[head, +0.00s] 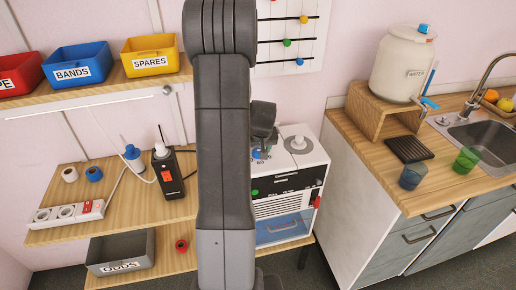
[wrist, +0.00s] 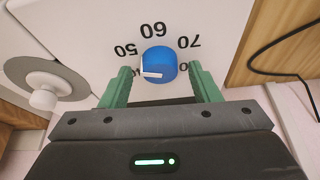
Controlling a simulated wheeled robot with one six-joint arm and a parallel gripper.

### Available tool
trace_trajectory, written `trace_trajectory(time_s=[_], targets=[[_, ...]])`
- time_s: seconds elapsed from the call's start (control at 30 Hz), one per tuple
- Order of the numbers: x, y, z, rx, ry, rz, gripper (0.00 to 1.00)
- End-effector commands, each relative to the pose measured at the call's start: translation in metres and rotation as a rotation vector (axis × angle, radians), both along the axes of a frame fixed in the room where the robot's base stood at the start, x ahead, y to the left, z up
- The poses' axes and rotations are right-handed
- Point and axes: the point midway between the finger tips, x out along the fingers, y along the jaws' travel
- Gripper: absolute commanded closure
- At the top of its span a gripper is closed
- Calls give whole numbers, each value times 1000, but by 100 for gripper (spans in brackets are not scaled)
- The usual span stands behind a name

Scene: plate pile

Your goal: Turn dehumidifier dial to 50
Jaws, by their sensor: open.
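The dehumidifier (head: 312,157) is a white and black box at the right end of the shelf in the head view. Its blue dial (wrist: 160,62) fills the middle of the wrist view, with upside-down numbers 50, 60 and 70 around it and others partly hidden by the fingers. The dial's white pointer mark points left in that view, below the 50, near a number mostly covered by the left finger. My gripper (wrist: 160,70) is open, its green fingers on either side of the dial; contact cannot be told. My arm hides much of this in the head view.
A black walkie-talkie-like device (head: 167,172) and a power strip (head: 68,214) stand left on the shelf. A wooden counter (head: 440,190) with cups and a sink is at right.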

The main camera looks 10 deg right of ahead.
Motion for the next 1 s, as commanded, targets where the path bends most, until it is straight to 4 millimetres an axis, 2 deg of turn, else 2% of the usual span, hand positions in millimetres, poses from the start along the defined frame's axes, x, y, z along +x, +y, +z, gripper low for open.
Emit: trace_trajectory(time_s=[0.33, 0.5, 0.57, 0.77, 1.0], targets=[[1, 0, -2, 0, 0, 0, 46], [1, 0, -2, 0, 0, 0, 79], [1, 0, -2, 0, 0, 0, 88], [1, 0, -3, 0, 2, -18, 88], [1, 1, -4, 0, 2, -120, 88]])
